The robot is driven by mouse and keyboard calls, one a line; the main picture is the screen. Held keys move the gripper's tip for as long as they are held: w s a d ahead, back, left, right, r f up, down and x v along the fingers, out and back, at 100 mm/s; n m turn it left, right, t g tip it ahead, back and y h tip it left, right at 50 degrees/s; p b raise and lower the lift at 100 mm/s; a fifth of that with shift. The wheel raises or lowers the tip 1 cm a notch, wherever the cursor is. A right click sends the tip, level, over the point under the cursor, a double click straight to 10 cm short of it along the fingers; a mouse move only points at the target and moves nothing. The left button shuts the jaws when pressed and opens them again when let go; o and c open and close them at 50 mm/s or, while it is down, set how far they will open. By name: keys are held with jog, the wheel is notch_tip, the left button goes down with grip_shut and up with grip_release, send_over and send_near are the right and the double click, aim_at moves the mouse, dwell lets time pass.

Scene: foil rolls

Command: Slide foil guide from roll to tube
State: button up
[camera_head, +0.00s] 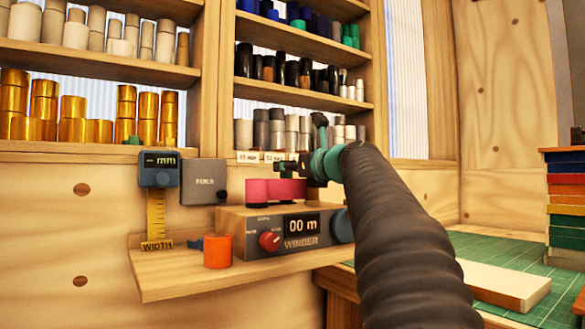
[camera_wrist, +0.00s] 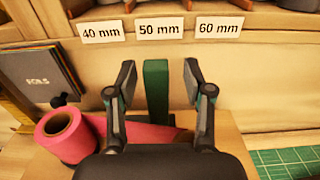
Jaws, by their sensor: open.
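A green upright block (camera_wrist: 157,92), which looks like the foil guide, stands between my fingers in the wrist view. My gripper (camera_wrist: 159,78) is open, with a gap on each side of the block. In the head view my gripper (camera_head: 289,167) is just above the pink foil. The tube is hidden or cannot be made out.
The shelf wall with labels such as 50 mm (camera_wrist: 159,29) stands close behind. A width gauge (camera_head: 158,170), a grey foils book (camera_head: 204,181) and an orange cylinder (camera_head: 217,251) are at the left. A green mat (camera_head: 490,254) and stacked boxes (camera_head: 566,200) are at the right.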

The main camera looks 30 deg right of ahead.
jog(key=s, duration=0.3)
jog(key=s+d, duration=0.1)
jog(key=s, duration=0.7)
jog(key=shift+s+d, duration=0.25)
